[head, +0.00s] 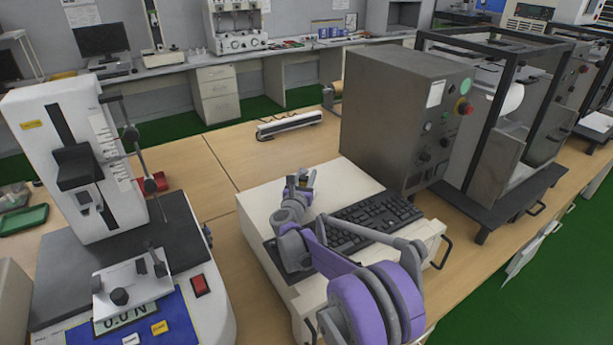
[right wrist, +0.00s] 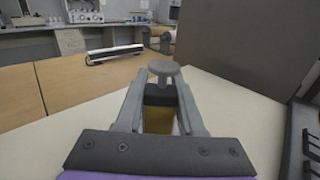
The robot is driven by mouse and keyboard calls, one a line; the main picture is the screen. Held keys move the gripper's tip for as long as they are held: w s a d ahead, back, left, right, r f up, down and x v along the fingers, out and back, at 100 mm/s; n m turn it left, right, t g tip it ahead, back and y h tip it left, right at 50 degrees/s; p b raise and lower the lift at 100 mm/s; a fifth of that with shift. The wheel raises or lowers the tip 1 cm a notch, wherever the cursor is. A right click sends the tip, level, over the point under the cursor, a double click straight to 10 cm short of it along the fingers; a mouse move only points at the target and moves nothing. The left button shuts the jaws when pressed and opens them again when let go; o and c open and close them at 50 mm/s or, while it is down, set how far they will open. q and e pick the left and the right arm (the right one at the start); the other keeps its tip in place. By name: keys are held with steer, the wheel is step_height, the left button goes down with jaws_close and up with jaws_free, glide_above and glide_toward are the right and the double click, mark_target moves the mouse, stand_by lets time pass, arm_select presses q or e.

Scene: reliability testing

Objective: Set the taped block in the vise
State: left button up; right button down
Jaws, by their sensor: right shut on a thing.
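My right gripper (head: 300,183) is above the white cabinet top, behind the keyboard. In the right wrist view its fingers (right wrist: 160,100) are shut on the taped block (right wrist: 159,120), which looks dark on top and yellow below. A grey round disc on a short stem shows just beyond the block; I cannot tell whether it belongs to it. In the head view the block (head: 310,178) is small and partly hidden by the gripper. A pale clamp-like fixture with dark knobs, apparently the vise (head: 133,285), sits on the test stand at the left. My left gripper is not in view.
The tall white test stand (head: 70,165) has a dark base. A black keyboard (head: 372,222) lies on the white cabinet (head: 262,205). A grey control box (head: 390,115) stands behind it at the right. A white power strip (head: 289,123) lies on the wooden table, with bare surface around it.

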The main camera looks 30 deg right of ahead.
steer(key=shift+f, duration=0.2)
steer(key=c, duration=0.5)
jaws_free()
steer(key=shift+r, duration=0.1)
